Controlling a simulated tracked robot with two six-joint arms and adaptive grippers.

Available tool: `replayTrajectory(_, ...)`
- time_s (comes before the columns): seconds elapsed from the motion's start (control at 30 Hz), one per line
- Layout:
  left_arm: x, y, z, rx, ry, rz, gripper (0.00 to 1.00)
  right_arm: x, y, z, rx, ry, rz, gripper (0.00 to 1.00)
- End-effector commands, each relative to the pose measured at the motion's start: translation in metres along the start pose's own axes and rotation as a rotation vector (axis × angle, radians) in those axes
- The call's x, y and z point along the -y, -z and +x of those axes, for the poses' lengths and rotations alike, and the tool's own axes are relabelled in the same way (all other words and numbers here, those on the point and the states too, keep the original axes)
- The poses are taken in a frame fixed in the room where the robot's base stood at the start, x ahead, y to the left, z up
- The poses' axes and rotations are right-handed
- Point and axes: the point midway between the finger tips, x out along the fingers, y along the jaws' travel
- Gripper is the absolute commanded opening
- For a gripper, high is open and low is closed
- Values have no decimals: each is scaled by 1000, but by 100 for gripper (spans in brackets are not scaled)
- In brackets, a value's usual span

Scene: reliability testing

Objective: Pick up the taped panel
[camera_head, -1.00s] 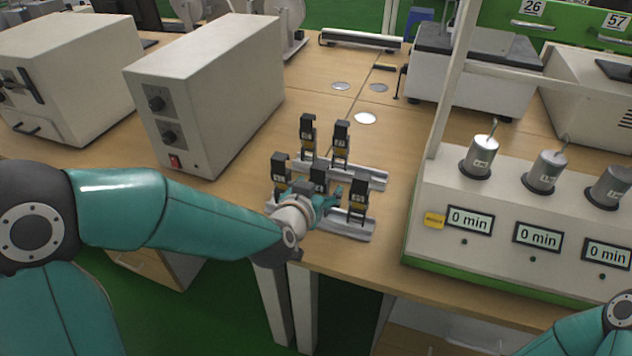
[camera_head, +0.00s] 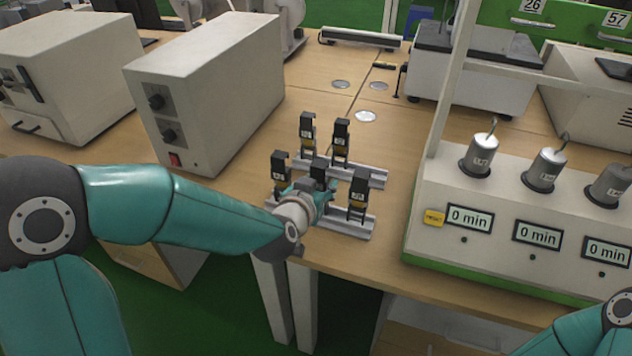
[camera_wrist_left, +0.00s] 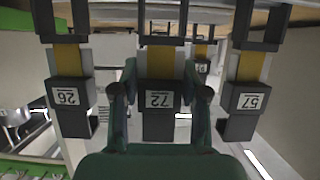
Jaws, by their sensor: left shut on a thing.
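A taped panel (camera_wrist_left: 160,62), with a yellow band and a black weight labelled 72, is in the middle of the left wrist view. My left gripper (camera_wrist_left: 161,98) has its fingers on both sides of that weight and is shut on it. In the head view my left gripper (camera_head: 320,193) is at the front metal rack (camera_head: 352,227), and the panel's dark top (camera_head: 318,172) shows above it. The rest of the panel is hidden there by the hand. Only part of my right arm shows, at the bottom right corner; its gripper is out of view.
Panel 26 (camera_wrist_left: 68,92) and panel 57 (camera_wrist_left: 243,100) stand close on either side. Two more panels (camera_head: 307,133) (camera_head: 341,143) stand on the back rack (camera_head: 372,176). A beige box (camera_head: 210,90) is to the left, and a timer unit with weights (camera_head: 500,210) to the right.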

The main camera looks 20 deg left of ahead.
Motion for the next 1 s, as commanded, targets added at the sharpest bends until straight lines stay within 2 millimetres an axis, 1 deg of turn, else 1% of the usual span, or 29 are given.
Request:
replayTrajectory(0.17, 0, 8, -3, -2, 1, -1, 4, 1, 0, -3, 0, 0, 0, 0)
replayTrajectory(0.27, 0, 16, -6, -3, 1, 0, 4, 2, 0, -6, 0, 0, 0, 0)
replayTrajectory(0.37, 0, 30, -12, -5, 1, -1, 4, 4, 0, -11, 0, 0, 0, 0)
replayTrajectory(0.47, 1, 50, -20, -6, 1, -2, 4, 7, 0, -20, 0, 0, 0, 0)
replayTrajectory(0.7, 1, 115, -47, -7, 1, -4, 4, 19, 0, -53, 0, 0, 0, 0)
replayTrajectory(0.8, 1, 139, -57, -5, 1, -2, 4, 24, 0, -67, 0, 0, 0, 0)
replayTrajectory(0.9, 1, 158, -66, -4, 1, -3, 4, 28, 0, -79, 0, 0, 0, 0)
replayTrajectory(1.0, 1, 172, -71, -3, 1, -1, 4, 32, 0, -87, 0, 0, 0, 0)
